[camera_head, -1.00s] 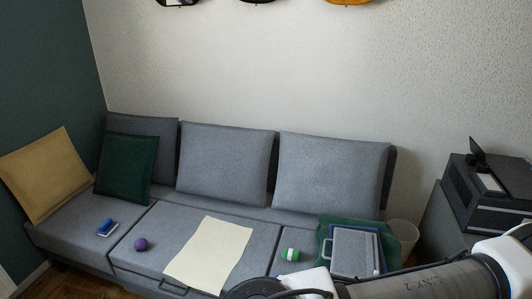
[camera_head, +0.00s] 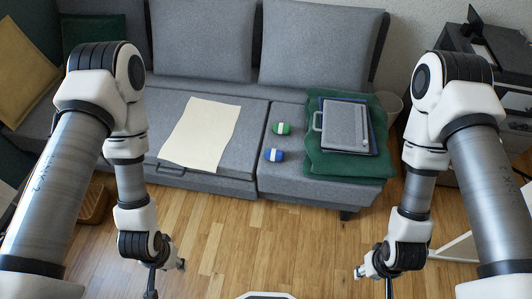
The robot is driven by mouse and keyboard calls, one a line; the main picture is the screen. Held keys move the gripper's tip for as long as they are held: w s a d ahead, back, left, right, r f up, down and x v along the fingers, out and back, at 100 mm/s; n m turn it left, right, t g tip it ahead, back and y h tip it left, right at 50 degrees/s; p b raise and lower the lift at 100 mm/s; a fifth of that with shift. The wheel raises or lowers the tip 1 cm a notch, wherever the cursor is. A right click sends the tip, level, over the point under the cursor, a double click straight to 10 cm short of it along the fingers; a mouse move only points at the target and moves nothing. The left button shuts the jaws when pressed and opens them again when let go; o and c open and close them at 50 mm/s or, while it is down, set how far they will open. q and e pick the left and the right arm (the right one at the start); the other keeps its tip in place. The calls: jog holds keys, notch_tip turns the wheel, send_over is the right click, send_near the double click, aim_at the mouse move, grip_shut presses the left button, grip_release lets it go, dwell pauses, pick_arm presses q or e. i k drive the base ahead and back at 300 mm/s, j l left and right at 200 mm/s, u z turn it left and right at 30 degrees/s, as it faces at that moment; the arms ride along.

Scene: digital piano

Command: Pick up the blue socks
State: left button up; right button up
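The blue socks (camera_head: 274,155) are a small blue roll with a white band, lying on the right part of the grey sofa seat near its front edge. My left gripper (camera_head: 152,284) hangs over the floor at the lower left, well away from the socks. My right gripper (camera_head: 389,287) hangs over the floor at the lower right, also apart from them. Both grippers point down and are seen from above, partly hidden by the wrists, so their finger opening cannot be made out. Nothing shows held in either.
A green roll (camera_head: 281,128) with a white band lies just behind the blue socks. A green cloth (camera_head: 350,165) with a grey case (camera_head: 345,126) on it lies to the right. A cream sheet (camera_head: 201,134) lies to the left. The wooden floor (camera_head: 270,240) in front is clear.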

aim_at(273, 155)
jog(key=i+j+z, duration=0.1)
jog(key=j, duration=0.25)
jog(key=i+j, duration=0.2)
jog(key=j, duration=0.15)
jog(key=i+j+z, duration=0.15)
jog(key=j, duration=0.2)
jog(key=i+j, duration=0.15)
jog(key=j, duration=0.25)
jog(key=z, duration=0.05)
